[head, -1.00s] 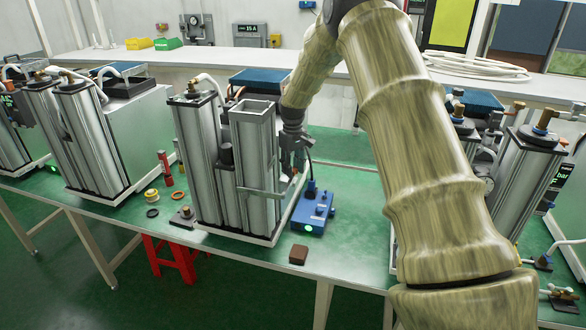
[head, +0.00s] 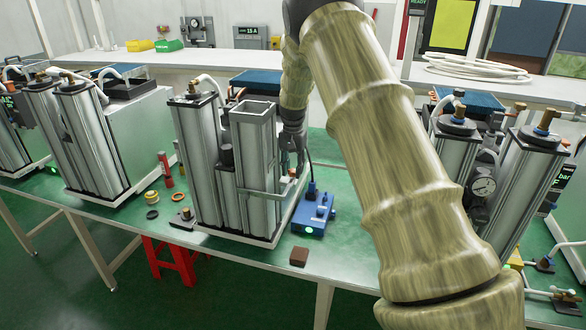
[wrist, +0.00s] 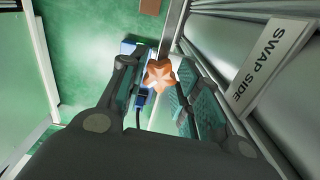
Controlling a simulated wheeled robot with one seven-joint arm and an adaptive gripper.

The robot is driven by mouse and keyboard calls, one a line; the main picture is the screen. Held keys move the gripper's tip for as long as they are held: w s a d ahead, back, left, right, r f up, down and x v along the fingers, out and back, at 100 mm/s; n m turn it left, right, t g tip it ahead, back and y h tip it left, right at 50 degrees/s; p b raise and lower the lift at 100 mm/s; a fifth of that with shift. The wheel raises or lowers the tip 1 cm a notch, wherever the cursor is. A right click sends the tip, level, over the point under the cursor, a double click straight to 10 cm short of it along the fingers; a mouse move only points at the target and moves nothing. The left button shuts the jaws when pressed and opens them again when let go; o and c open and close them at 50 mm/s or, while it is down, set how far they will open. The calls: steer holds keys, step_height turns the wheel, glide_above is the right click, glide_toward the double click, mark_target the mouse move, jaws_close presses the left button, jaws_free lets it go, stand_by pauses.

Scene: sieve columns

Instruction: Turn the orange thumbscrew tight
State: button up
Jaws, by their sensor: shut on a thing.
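The orange thumbscrew (wrist: 159,75) is a star-shaped knob at the end of a metal clamp bar (head: 262,191) across the front of the middle sieve column unit (head: 254,150). In the head view the thumbscrew (head: 292,172) is a small orange spot beside my fingers. My gripper (wrist: 157,78) has its two dark fingers on either side of the knob and is shut on it. In the head view my gripper (head: 291,163) points down at the unit's right side. The screw's thread is hidden.
A blue box with a green light (head: 312,214) stands just right of the unit, with a dark cable. A brown block (head: 299,256) lies near the table's front edge. The column wall with a "SWAP SIDE" label (wrist: 268,72) is close to my right finger in the wrist view.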

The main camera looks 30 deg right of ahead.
mark_target(294, 170)
steer(key=m, duration=0.4)
steer(key=shift+w+m, duration=0.1)
steer(key=shift+m, duration=0.2)
steer(key=shift+d+m, duration=0.1)
steer(key=shift+m, duration=1.5)
steer(key=o, duration=1)
steer(key=shift+d, duration=0.1)
steer(key=shift+r, duration=0.3)
step_height(294, 170, up, 11)
steer(key=shift+r, duration=0.15)
